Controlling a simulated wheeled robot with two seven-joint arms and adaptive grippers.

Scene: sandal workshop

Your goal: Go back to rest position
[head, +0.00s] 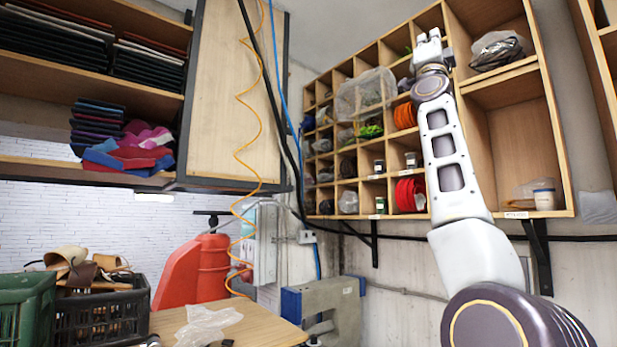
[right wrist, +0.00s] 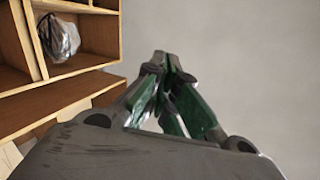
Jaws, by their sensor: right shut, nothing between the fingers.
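My right arm reaches up across the right side of the head view. Its gripper (head: 429,42) is raised in front of the upper part of the wooden cubby shelf (head: 505,87). In the right wrist view the fingers of my right gripper (right wrist: 169,62) meet at their tips, with nothing between them. Behind them is a plain grey wall, and the wooden shelf is at the left of that view. My left gripper is not in either view.
The shelf holds red and orange spools, jars and bagged items (head: 497,50). A table (head: 265,330) at the lower left bears a crumpled plastic bag (head: 207,324). A black crate (head: 103,318) with sandals and a green crate (head: 22,310) stand beside it. A yellow coiled hose (head: 247,100) hangs down.

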